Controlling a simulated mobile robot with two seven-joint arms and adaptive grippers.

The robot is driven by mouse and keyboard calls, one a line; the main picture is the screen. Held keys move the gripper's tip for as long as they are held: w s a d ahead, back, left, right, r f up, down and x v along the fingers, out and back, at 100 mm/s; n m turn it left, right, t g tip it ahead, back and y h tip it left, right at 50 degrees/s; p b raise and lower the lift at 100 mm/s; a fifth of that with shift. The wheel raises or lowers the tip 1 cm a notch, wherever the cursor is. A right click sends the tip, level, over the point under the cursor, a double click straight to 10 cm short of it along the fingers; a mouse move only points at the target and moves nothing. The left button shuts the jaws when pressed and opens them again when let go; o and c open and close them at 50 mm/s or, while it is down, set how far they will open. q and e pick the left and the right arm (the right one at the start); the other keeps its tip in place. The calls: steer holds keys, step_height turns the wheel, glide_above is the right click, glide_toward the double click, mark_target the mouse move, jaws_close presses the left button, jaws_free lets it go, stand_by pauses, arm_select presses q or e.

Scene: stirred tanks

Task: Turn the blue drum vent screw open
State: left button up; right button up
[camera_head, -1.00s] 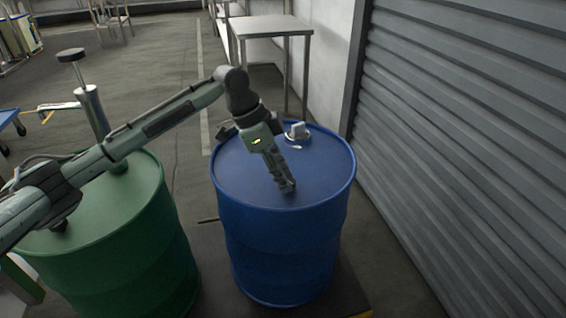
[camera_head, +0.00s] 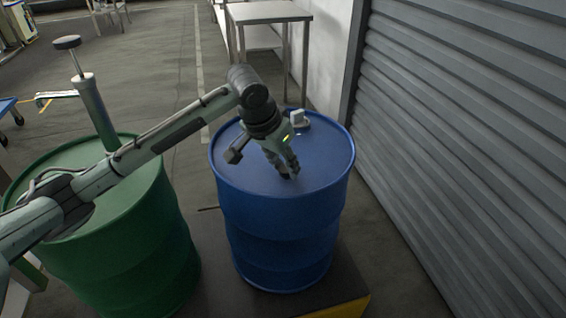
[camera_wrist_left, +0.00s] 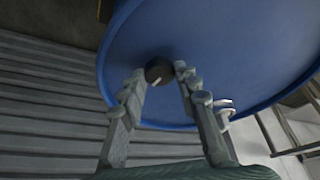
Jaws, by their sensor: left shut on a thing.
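The blue drum (camera_head: 235,165) stands upright right of centre in the head view, and its blue lid (camera_wrist_left: 235,50) fills much of the left wrist view. The vent screw (camera_wrist_left: 158,70) is a round black knob with a pale mark, near the lid's rim. My left gripper (camera_head: 289,174) reaches down onto the lid. In the wrist view its two fingers (camera_wrist_left: 160,72) stand on either side of the knob, shut on it. In the head view the fingers largely hide the screw. My right gripper is not in view.
A pale fitting (camera_head: 299,118) stands on the lid behind the gripper. A green drum (camera_head: 150,235) with an upright pump (camera_head: 90,100) stands left, under my left arm. A grey shutter (camera_head: 470,140) is right, a metal table (camera_head: 268,12) behind.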

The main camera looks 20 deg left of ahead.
arm_select(q)
steer(key=shift+n+y, duration=0.3)
steer(key=shift+n, duration=0.5)
steer(key=o, duration=1.2)
steer(key=shift+c, duration=0.2)
steer(key=shift+s+r, duration=0.1)
steer(key=shift+r, duration=0.1)
steer(key=v, duration=1.1)
steer(key=shift+r, duration=0.25)
